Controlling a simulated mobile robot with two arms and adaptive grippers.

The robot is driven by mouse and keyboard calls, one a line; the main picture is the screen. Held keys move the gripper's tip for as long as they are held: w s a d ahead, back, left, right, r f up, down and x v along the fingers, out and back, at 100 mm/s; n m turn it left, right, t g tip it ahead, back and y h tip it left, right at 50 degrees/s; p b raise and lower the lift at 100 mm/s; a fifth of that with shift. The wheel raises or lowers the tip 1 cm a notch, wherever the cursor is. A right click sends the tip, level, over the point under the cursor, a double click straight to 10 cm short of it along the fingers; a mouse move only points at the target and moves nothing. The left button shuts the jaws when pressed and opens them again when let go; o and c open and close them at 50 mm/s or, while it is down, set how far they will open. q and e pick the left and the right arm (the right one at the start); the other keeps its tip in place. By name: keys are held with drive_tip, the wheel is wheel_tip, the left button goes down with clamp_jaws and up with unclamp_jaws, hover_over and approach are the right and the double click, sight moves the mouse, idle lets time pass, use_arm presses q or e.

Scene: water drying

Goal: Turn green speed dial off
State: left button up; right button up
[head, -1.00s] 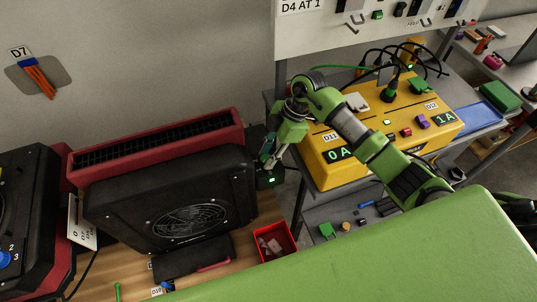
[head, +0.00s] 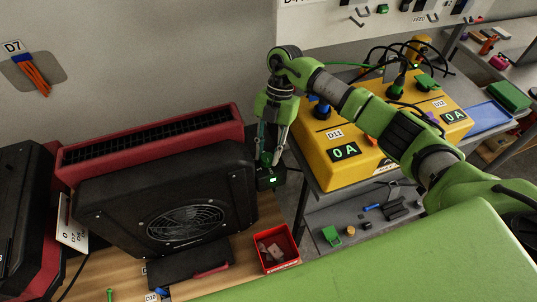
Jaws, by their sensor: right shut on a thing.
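My right gripper (head: 268,160) reaches down from its bent green arm onto a small dark box (head: 270,183) at the right side of the black fan unit (head: 215,185). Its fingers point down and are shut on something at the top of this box. That is where the green speed dial would be, but the fingers cover it and its setting cannot be read. A small green light glows on the front of the box. My left gripper is not in view.
A yellow power unit (head: 338,171) stands right of the gripper, its D11 and D12 displays both reading 0 A. A red bin (head: 291,250) sits below on the wooden bench. A long red-framed black vent (head: 150,140) lies behind the fan unit.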

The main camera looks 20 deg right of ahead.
drive_tip(key=shift+r+n+b, duration=0.1)
drive_tip(key=shift+n+b, duration=0.25)
drive_tip(key=shift+n, duration=0.25)
drive_tip(key=o, duration=1.1)
drive_tip(key=v, duration=1.2)
drive_tip(key=shift+w+a, duration=0.15)
drive_tip(key=shift+a, duration=0.1)
